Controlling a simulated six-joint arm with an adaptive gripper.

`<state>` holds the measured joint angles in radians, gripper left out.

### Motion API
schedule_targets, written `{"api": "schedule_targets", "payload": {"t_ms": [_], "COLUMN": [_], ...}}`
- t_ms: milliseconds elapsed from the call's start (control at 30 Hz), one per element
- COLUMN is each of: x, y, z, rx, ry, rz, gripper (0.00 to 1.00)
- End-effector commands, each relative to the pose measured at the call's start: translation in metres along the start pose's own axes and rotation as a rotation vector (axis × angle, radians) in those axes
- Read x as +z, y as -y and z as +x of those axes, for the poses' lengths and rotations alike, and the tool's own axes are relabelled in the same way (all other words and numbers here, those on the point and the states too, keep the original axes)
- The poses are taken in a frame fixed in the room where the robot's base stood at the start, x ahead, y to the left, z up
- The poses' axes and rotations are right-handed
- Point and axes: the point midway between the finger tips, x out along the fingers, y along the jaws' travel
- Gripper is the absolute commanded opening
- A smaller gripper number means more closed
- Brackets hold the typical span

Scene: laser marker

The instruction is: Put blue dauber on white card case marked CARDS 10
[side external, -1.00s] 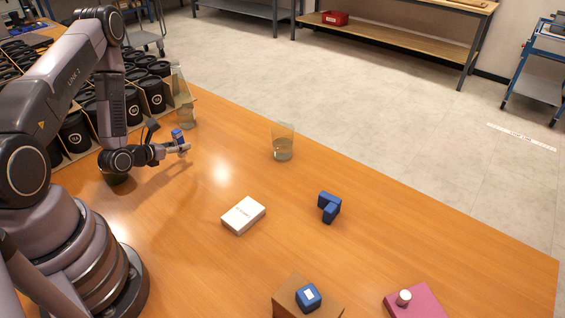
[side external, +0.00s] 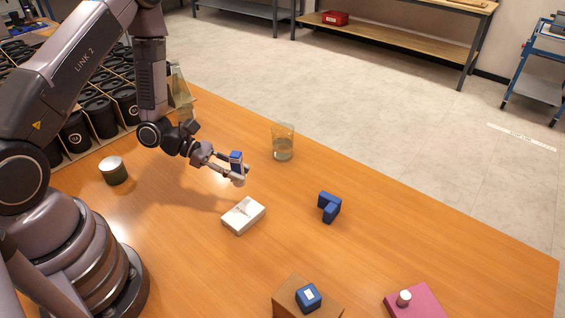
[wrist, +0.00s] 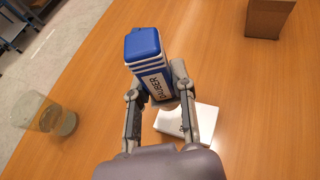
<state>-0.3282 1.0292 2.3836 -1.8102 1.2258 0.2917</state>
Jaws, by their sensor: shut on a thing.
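The blue dauber (wrist: 147,58) has a white label reading DAUBER. My gripper (side external: 238,172) is shut on it and holds it above the table, roughly upright. The dauber also shows in the side view (side external: 236,160). The white card case (side external: 243,216) lies flat on the table, just in front of and below my gripper, apart from the dauber. In the wrist view the case (wrist: 204,121) is partly hidden behind the gripper's finger. Its marking cannot be read.
A glass with liquid (side external: 283,142) stands behind the case. A brown box with a blue item (side external: 308,297) and a pink block (side external: 416,300) stand at the front.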

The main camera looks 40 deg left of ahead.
Motion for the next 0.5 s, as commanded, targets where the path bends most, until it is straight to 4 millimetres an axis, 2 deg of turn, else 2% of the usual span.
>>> {"api": "schedule_targets", "payload": {"t_ms": [67, 167, 500], "x": [-0.003, -0.017, -0.059], "y": [0.008, 0.012, 0.011], "z": [0.005, 0.013, 0.03], "rx": [-0.048, -0.071, -0.067], "ry": [0.0, 0.0, 0.0], "rz": [0.018, 0.023, 0.024], "gripper": [0.0, 0.0, 0.0]}}
